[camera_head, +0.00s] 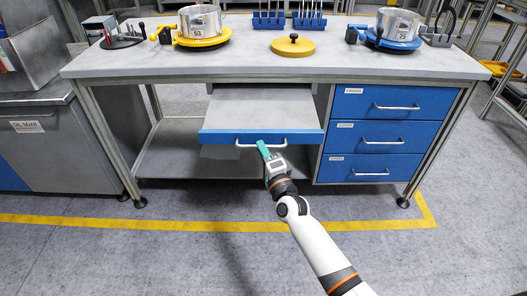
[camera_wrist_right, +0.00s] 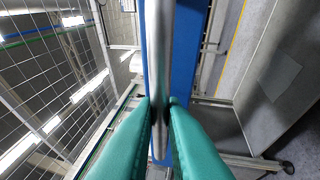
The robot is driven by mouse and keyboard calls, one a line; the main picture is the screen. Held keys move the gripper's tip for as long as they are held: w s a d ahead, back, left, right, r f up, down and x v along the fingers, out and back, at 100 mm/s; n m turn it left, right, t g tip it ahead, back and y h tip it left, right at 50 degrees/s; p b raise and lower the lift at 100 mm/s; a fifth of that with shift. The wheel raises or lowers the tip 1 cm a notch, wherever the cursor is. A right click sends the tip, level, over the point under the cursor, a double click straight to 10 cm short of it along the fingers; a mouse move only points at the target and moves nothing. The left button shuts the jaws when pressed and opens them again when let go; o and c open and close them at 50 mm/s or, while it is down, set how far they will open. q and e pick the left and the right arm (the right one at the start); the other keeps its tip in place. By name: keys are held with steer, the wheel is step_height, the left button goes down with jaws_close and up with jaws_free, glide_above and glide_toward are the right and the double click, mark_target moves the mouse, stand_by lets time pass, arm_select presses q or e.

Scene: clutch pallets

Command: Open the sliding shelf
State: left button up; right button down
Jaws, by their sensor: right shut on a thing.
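The sliding shelf (camera_head: 262,113) is a grey tray with a blue front under the workbench top, and it stands out past the bench's front edge. Its silver bar handle (camera_head: 244,145) sits on the blue front. My right gripper (camera_head: 264,149) is at the right part of the handle. In the right wrist view the teal fingertips (camera_wrist_right: 159,103) are shut around the silver handle (camera_wrist_right: 158,60), with the blue front (camera_wrist_right: 189,60) behind it. My left gripper is out of both views.
The workbench (camera_head: 270,68) carries a yellow pallet (camera_head: 205,40), a blue pallet (camera_head: 390,43) and a yellow disc (camera_head: 293,46). Blue drawers (camera_head: 388,103) are shut at the right. A lower shelf (camera_head: 180,160) lies below. The floor (camera_head: 170,255) in front is clear.

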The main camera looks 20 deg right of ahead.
steer(key=c, duration=1.5)
jaws_free()
